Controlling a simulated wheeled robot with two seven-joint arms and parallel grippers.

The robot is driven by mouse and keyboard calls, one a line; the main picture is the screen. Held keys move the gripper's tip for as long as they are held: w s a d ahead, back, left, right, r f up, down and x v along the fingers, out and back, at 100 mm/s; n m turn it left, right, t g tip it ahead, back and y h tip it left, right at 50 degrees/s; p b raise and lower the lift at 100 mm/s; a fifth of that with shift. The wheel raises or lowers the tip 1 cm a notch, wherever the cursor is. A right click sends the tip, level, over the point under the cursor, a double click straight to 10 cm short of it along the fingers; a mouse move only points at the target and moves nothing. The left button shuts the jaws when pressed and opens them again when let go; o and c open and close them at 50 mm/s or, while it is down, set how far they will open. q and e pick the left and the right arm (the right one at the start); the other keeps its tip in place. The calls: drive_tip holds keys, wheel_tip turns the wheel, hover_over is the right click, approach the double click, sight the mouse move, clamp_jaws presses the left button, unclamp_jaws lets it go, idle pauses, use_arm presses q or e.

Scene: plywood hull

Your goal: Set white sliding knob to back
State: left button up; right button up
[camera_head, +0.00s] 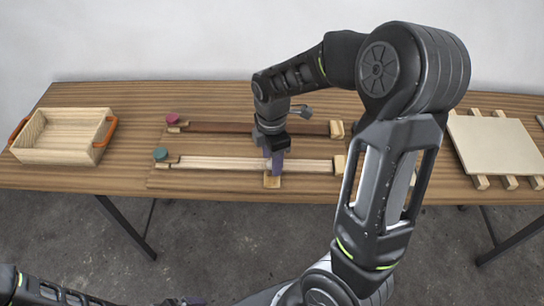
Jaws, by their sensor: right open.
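I cannot make out a white knob; one may be hidden behind my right gripper. A pink knob (172,118) and a teal knob (160,154) sit at the tracks' left ends. My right gripper (274,165) points down over the front track, open, its purple fingers just above or beside a small pale wooden block (272,182). Contact is unclear. Only a sliver of my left gripper (190,301) shows at the bottom edge.
A wooden crate (62,157) with orange handles stands at the left. A pale board (495,144) on slats lies at the right. The table (125,185) is bare between crate and slider board.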

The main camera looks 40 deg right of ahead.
drive_tip(key=shift+c, duration=0.3)
clamp_jaws()
idle(1.1)
